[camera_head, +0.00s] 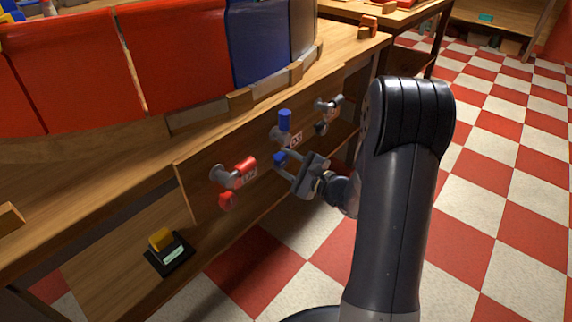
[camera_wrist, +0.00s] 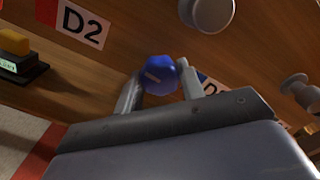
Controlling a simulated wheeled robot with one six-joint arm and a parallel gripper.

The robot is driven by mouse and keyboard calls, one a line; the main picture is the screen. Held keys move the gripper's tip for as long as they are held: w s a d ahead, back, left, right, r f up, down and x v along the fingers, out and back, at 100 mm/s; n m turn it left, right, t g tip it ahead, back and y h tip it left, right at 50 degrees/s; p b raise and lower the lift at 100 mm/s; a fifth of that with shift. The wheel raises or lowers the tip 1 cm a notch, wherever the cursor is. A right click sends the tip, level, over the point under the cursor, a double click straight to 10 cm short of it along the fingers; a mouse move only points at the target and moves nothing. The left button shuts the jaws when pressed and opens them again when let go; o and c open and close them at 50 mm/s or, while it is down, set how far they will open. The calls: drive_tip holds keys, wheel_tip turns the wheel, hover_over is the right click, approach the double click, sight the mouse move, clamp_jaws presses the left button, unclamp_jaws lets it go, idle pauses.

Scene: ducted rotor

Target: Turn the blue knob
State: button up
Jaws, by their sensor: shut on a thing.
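The blue knob (camera_head: 279,159) is small and sits low on the wooden front panel, below a grey fitting with a blue upper part (camera_head: 284,118). In the wrist view the blue knob (camera_wrist: 158,75) has a pale mark on its face and lies between my two fingertips. My gripper (camera_head: 284,162) reaches the panel from the right in the head view, and is shut on the knob. In the wrist view the fingers of my gripper (camera_wrist: 160,84) stand on either side of the knob. The knob's lower part is hidden by my gripper body.
A red knob (camera_head: 227,200) with a grey-and-red fitting (camera_head: 236,172) is to the left, and another grey fitting (camera_head: 328,108) to the right. A yellow block on a black base (camera_head: 169,254) sits lower left. Red and blue panels (camera_head: 190,60) stand on the bench.

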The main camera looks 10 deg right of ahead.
drive_tip(key=shift+n, duration=0.5)
drive_tip(key=o, duration=1)
drive_tip(key=p+v, duration=0.2)
drive_tip(key=v, duration=0.9)
drive_tip(key=shift+p, duration=0.4)
drive_tip(key=shift+w+a, duration=0.1)
drive_tip(key=b+x, duration=0.2)
drive_tip(key=x, duration=0.8)
drive_tip(key=shift+w+a+b, duration=0.2)
drive_tip(key=shift+w+b, duration=0.1)
drive_tip(key=shift+b, duration=0.1)
